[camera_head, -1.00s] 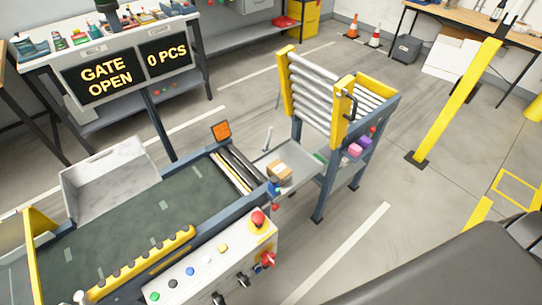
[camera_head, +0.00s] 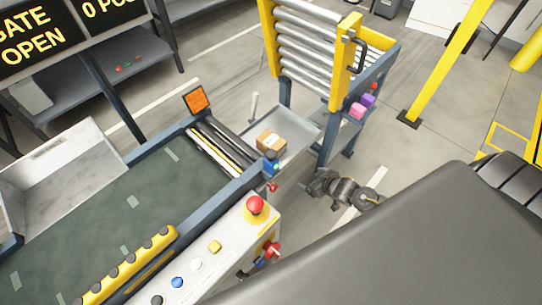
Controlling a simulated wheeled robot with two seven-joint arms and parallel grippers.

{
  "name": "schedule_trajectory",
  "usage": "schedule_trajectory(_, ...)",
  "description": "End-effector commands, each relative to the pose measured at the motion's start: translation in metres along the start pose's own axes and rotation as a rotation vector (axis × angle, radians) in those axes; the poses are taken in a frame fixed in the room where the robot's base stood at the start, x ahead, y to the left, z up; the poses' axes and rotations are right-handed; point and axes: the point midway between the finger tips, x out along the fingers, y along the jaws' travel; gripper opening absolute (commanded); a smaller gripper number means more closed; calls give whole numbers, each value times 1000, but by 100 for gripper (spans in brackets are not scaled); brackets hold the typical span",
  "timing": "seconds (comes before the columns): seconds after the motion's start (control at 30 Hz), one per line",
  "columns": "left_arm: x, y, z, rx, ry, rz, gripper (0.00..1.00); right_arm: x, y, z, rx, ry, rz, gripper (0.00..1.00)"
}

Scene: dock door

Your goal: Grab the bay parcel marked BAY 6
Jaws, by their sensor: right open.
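A small brown cardboard parcel (camera_head: 271,142) with a pale label lies in a grey metal tray (camera_head: 297,132) past the end of the conveyor. Its marking is too small to read, so I cannot tell whether it says BAY 6. My right gripper (camera_head: 312,186) is open, to the right of and nearer than the parcel, apart from it, beside the conveyor's end. Nothing shows between its fingers. My left gripper is not in view.
The raised roller gate (camera_head: 310,60) with yellow posts stands behind the tray. A control box with a red emergency button (camera_head: 255,205) lies in front. Pink and purple blocks (camera_head: 361,106) sit right of the gate. A sign reads GATE OPEN (camera_head: 30,45).

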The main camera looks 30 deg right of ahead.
Motion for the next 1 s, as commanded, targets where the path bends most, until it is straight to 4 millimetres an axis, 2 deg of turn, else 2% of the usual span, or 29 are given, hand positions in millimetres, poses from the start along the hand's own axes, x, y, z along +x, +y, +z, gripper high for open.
schedule_trajectory(0.03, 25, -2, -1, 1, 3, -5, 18, 6, -2, -26, -17, 74, -28, 89)
schedule_trajectory(0.1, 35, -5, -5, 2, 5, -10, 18, -2, -8, -64, -25, 148, -66, 89)
schedule_trajectory(0.2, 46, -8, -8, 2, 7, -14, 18, -16, -13, -107, -40, 241, -121, 89)
schedule_trajectory(0.3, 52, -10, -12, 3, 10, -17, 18, -29, -20, -134, -49, 302, -175, 89)
schedule_trajectory(0.4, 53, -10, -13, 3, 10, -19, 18, -38, -24, -148, -52, 330, -206, 89)
schedule_trajectory(0.57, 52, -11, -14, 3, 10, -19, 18, -39, -26, -154, -49, 339, -215, 89)
schedule_trajectory(0.83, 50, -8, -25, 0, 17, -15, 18, -2, -35, -167, -49, 340, -213, 89)
schedule_trajectory(1.0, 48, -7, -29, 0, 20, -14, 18, 10, -38, -171, -50, 338, -213, 89)
